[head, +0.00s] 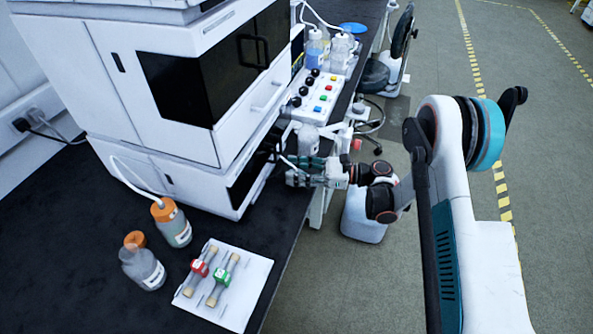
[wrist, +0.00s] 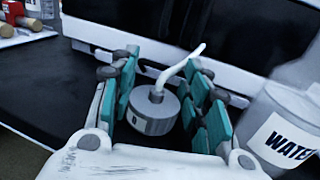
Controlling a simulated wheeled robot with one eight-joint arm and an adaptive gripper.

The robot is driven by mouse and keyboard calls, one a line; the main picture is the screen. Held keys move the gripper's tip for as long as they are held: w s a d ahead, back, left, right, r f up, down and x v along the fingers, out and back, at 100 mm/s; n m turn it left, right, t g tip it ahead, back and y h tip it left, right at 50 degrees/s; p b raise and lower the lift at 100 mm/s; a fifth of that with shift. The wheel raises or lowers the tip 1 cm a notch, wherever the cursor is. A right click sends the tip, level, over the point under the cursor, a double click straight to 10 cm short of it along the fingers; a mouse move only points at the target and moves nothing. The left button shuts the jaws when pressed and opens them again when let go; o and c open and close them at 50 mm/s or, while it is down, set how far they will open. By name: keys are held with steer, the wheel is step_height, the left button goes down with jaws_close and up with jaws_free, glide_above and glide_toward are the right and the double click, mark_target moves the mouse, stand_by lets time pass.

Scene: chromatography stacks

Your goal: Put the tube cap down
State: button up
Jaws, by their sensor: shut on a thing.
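The tube cap (wrist: 153,118) is a grey round cap with a pale bent tube (wrist: 183,66) rising from its top. In the wrist view my gripper (wrist: 166,84) has its teal fingers on both sides of the cap and is shut on it. The cap looks roughly upright above the dark bench. In the head view my gripper (head: 308,172) is at the bench's right edge, in front of the white instrument stack; the cap cannot be made out there.
A bottle labelled WATER (wrist: 284,128) stands close to the right of my gripper. The instrument stack (head: 165,75) is right behind it. Two orange-capped bottles (head: 176,230) and a white tray (head: 247,293) with red and green columns are at the front left. Dark bench (head: 85,265) is bare around them.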

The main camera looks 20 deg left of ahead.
steer(key=o, duration=1.2)
steer(key=shift+f, duration=0.1)
steer(key=shift+c, duration=0.2)
steer(key=shift+r, duration=0.2)
steer(key=w+d+p, duration=0.2)
steer(key=d+p, duration=0.2)
steer(key=d, duration=0.7)
steer(key=shift+d, duration=0.4)
